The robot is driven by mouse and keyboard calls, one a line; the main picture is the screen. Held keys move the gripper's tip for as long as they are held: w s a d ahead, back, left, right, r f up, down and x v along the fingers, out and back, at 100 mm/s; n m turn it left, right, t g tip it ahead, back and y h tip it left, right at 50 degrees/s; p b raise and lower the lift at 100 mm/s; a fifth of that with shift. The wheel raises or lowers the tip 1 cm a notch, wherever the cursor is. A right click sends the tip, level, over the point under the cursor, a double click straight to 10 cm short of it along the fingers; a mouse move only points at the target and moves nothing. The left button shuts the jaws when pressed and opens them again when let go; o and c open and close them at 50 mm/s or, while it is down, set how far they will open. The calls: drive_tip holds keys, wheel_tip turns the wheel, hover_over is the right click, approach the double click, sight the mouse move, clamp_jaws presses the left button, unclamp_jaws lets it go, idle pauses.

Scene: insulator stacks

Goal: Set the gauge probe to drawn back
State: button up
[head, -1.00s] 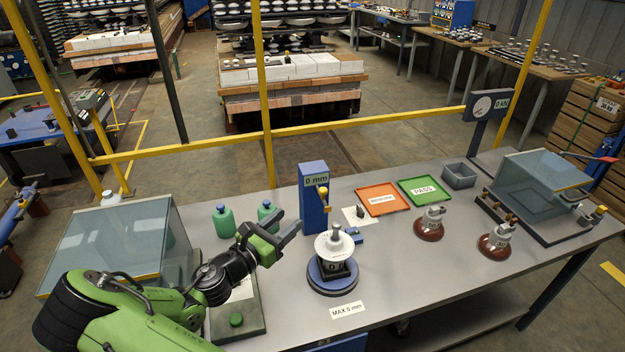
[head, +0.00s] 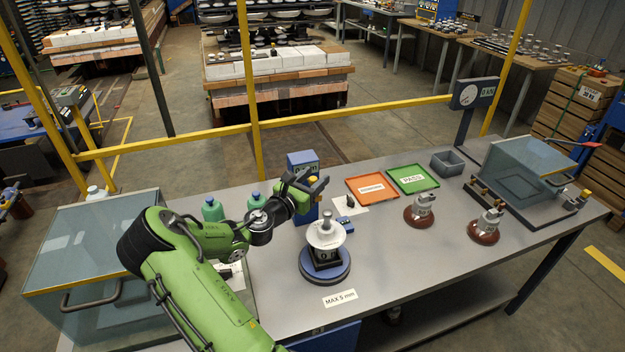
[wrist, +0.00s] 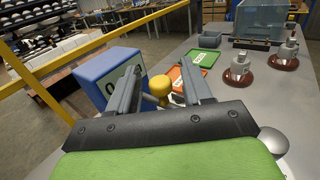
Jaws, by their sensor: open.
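The gauge is a blue upright post (head: 301,163) behind the round blue turntable (head: 325,274). Its yellow probe knob (head: 313,182) shows just beside my gripper (head: 316,184), and in the wrist view the knob (wrist: 159,86) sits between the two fingers of my gripper (wrist: 160,90). The fingers are open, with a gap on both sides of the knob; whether they touch it I cannot tell. The gauge's display is partly hidden by the left finger in the wrist view. A white insulator (head: 326,235) stands upright on the turntable, in front of the gauge.
Green bottles (head: 212,210) stand left of the gauge. An orange tray (head: 372,188) and a green PASS tray (head: 412,179) lie to the right. Two brown insulators (head: 420,210) stand right of them. A glass-lidded box (head: 95,250) is at left.

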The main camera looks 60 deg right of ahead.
drive_tip(key=shift+c, duration=0.3)
clamp_jaws()
drive_tip(key=shift+w+d+r+p, duration=0.2)
drive_tip(key=shift+w+d+p, duration=0.2)
drive_tip(key=shift+p, duration=0.5)
drive_tip(key=shift+w+d, duration=0.2)
drive_tip(key=shift+f, duration=0.1)
drive_tip(key=shift+o, duration=0.3)
unclamp_jaws()
drive_tip(key=shift+w, duration=0.1)
